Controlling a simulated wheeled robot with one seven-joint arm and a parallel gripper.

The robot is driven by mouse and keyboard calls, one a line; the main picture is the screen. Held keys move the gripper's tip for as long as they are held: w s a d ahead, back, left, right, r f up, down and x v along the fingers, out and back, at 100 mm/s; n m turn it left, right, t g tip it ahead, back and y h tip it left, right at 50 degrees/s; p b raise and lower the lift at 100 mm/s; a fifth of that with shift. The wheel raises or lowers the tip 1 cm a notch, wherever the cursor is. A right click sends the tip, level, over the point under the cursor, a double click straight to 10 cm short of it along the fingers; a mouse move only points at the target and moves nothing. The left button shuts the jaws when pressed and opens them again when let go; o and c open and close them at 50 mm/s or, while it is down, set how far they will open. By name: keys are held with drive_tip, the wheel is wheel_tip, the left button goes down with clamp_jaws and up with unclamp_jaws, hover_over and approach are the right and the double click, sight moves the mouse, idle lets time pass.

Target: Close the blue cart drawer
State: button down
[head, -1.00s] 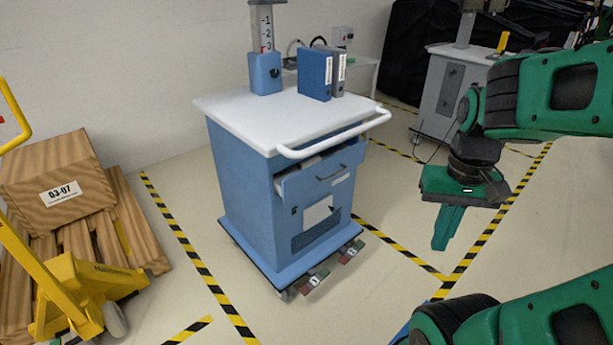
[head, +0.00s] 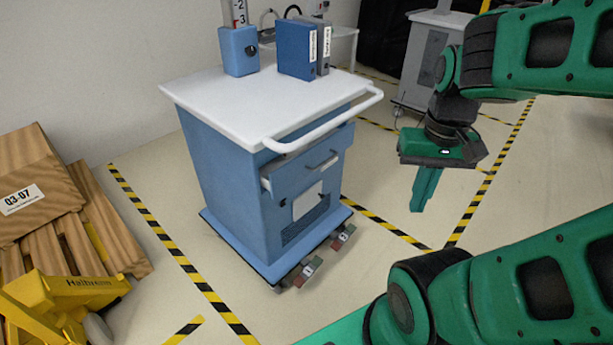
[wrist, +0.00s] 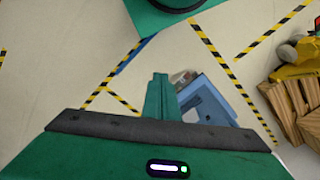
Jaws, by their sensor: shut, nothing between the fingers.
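The blue cart (head: 227,190) with a white top stands left of centre in the head view. Its drawer (head: 308,162), under the white push handle (head: 325,124), is pulled part way out and has a grey pull. My gripper (head: 421,205) is shut and empty, pointing down, to the right of the drawer and apart from it. In the wrist view the shut fingers (wrist: 158,97) partly cover the cart (wrist: 211,98), and the drawer cannot be made out clearly there.
Blue and grey binders (head: 297,48) stand on the cart top. A grey cart (head: 424,70) is behind at the right. A wooden box (head: 32,185) on a pallet and a yellow pallet jack (head: 65,303) are at the left. Floor between my gripper and the cart is clear.

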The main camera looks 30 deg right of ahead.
drive_tip(key=w+f, duration=0.5)
drive_tip(key=m+t+y, duration=0.6)
drive_tip(key=m+t, duration=1.1)
drive_tip(key=m, duration=0.9)
approach(301, 171)
drive_tip(key=x, duration=0.6)
drive_tip(key=shift+w+a+r, duration=0.15)
drive_tip(key=shift+w+a, duration=0.05)
drive_tip(key=shift+w, duration=0.05)
